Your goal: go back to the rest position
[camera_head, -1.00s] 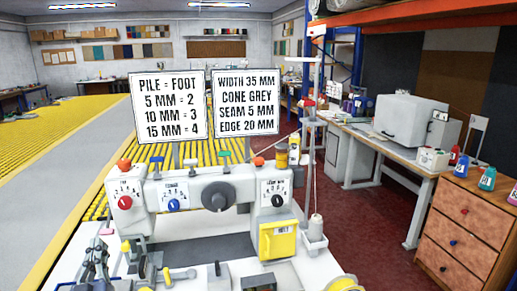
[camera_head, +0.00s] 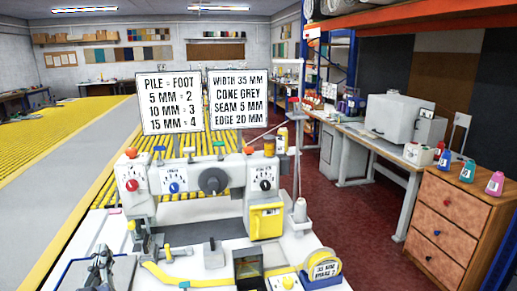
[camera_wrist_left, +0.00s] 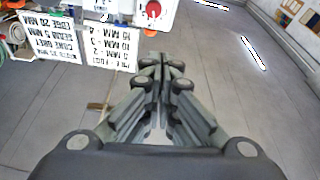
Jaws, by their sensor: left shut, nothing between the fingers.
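My left gripper (camera_head: 101,268) shows at the lower left of the head view, low over the white worktable, left of the sewing machine (camera_head: 212,181). In the left wrist view its fingers (camera_wrist_left: 163,66) are together at the tips with nothing between them. The sewing machine has several dials and a yellow panel (camera_head: 266,221). My right gripper is not in view.
A yellow tape roll (camera_head: 322,264) sits at the table's front right, and a thread cone (camera_head: 300,210) stands beside the machine. Two sign boards (camera_head: 171,103) rise behind it. A wooden drawer unit (camera_head: 450,228) stands at right. Red floor (camera_head: 350,225) between is clear.

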